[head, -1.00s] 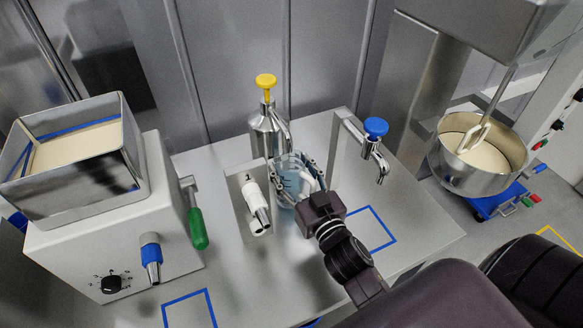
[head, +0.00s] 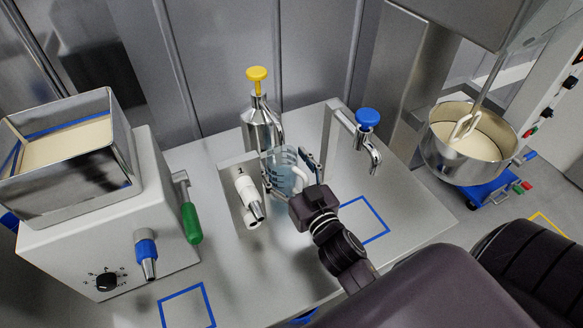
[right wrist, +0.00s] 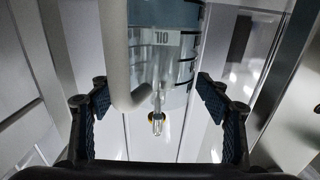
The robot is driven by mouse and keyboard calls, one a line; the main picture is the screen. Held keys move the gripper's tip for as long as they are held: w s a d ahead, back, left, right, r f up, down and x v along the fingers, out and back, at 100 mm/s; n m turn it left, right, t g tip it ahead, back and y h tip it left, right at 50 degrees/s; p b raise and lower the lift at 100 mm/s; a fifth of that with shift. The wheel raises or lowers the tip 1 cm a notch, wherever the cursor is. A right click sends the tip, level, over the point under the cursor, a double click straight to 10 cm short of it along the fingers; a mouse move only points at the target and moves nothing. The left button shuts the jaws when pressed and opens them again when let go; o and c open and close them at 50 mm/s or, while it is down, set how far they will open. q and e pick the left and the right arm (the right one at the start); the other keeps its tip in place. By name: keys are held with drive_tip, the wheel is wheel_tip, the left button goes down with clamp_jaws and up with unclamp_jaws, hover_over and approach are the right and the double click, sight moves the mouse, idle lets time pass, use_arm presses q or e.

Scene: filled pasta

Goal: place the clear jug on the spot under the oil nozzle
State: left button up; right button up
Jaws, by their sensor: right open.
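The clear jug (head: 279,174), with dark marks and a white handle, stands upright on the steel table beneath the oil dispenser (head: 262,128), a steel can with a yellow knob. Its spout comes down just above the jug. In the right wrist view the jug (right wrist: 172,45) shows its label, reading OIL, and its pale handle. My right gripper (right wrist: 152,88) is open, its fingers spread on either side of the handle, with a gap to the jug. In the head view a dark right finger stands clear of the jug. The spot under the jug is hidden. My left gripper is not in view.
A white nozzle (head: 248,190) on a steel stand is close left of the jug. A blue-knobbed tap (head: 366,120) stands to the right. Blue outlined squares (head: 362,220) mark bare table. A machine with a hopper (head: 100,222) is at left, a mixer bowl (head: 468,160) at right.

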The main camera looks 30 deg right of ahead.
drive_tip(key=s+b, duration=0.3)
drive_tip(key=s, duration=0.9)
drive_tip(key=shift+a+b, duration=0.3)
drive_tip(key=shift+a, duration=0.05)
